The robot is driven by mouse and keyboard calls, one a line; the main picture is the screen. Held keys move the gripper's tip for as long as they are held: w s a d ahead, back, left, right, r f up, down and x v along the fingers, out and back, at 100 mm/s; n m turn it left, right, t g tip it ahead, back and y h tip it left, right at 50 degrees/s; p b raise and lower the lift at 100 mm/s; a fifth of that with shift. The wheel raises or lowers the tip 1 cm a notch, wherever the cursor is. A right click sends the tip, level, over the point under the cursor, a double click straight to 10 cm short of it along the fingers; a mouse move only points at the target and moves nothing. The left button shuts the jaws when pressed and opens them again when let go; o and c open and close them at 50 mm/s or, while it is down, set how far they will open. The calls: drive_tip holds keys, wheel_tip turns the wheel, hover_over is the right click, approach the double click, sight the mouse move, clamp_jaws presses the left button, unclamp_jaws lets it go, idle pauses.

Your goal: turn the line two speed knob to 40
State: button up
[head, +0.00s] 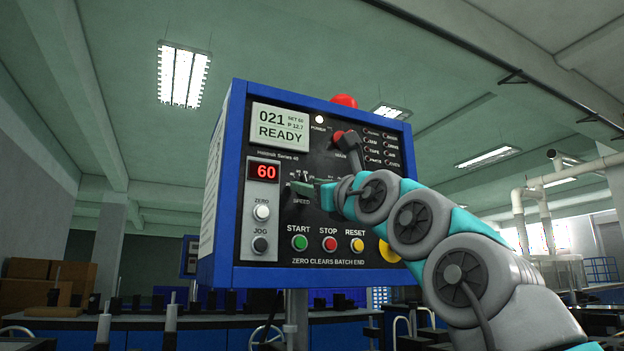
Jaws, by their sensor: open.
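A blue control box (238,180) fills the middle of the head view. Its red display (265,171) reads 60, and its pale screen (279,126) reads 021, SET 60 and READY. The SPEED label (301,201) shows below the dial area. My gripper (304,188) is at the dial just above this label, with its jaws open. The gripper hides most or all of the speed knob, so I cannot tell its pointer or whether the fingers touch it. I see no line number on this box.
The ZERO (262,212) and JOG (260,245) buttons are left of my gripper. START (299,242), STOP (330,244) and RESET (357,245) buttons sit below. A red-topped MAIN switch (339,136) is above. A second panel (190,256) stands behind at left.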

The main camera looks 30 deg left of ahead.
clamp_jaws()
idle(0.3)
idle(0.3)
